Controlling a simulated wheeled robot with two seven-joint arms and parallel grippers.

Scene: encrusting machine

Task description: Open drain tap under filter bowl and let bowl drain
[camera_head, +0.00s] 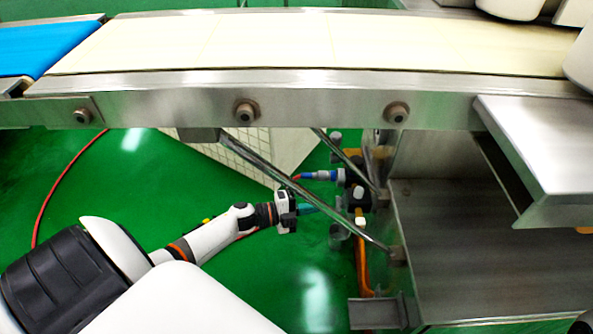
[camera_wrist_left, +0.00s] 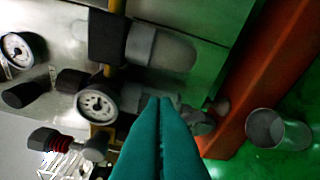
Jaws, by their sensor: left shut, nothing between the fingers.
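My left gripper (camera_head: 312,210) reaches in from the left below the conveyor, beside the air-supply unit (camera_head: 356,192). Its teal fingers are shut and empty; their tips also show in the left wrist view (camera_wrist_left: 162,102). There, a grey rounded bowl (camera_wrist_left: 165,50) sits on a dark block, beyond the fingertips. Small grey fittings (camera_wrist_left: 200,122) lie just right of the fingertips, partly hidden by them; I cannot tell which is the drain tap or whether it is open. Contact with them is also unclear. My right gripper is not in view.
Two pressure gauges (camera_wrist_left: 97,104) (camera_wrist_left: 17,50) and dark knobs are close by. An orange post (camera_wrist_left: 270,75) stands to the right, with a grey cup (camera_wrist_left: 266,128) beyond it. A diagonal metal brace (camera_head: 300,188) crosses near my gripper. The conveyor frame (camera_head: 320,98) is overhead.

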